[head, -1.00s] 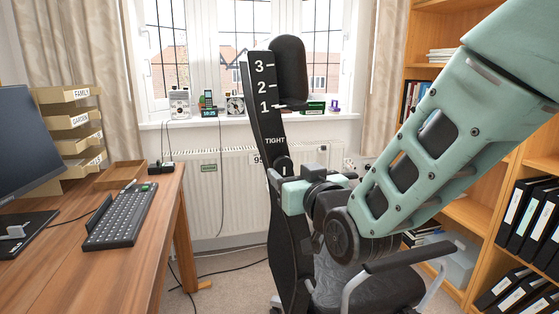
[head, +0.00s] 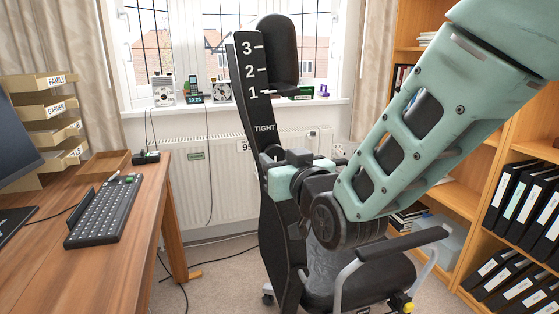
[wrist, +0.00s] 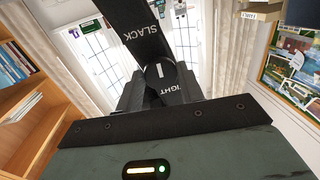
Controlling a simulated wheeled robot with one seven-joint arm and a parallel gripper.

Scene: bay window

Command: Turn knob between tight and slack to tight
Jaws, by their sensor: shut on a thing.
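The chair's black upright post (head: 256,105) carries a white 1-2-3 scale and the word TIGHT. The round black knob (wrist: 159,71) with a white pointer line sits on this post in the wrist view. SLACK is printed on one side of the knob and TIGHT, partly covered, on the other. The line lies roughly upright in that view; I cannot tell which end points. My gripper (wrist: 160,90) is shut on the knob, with dark fingers at both sides. In the head view my gripper (head: 274,160) is at the post just below TIGHT and hides most of the knob.
The chair's armrest (head: 400,246) and seat lie below my arm. A wooden desk (head: 135,240) with a keyboard (head: 105,210) stands at left, and a bookcase (head: 455,195) with black binders at right. A radiator (head: 205,180) is behind. Carpet shows between desk and chair.

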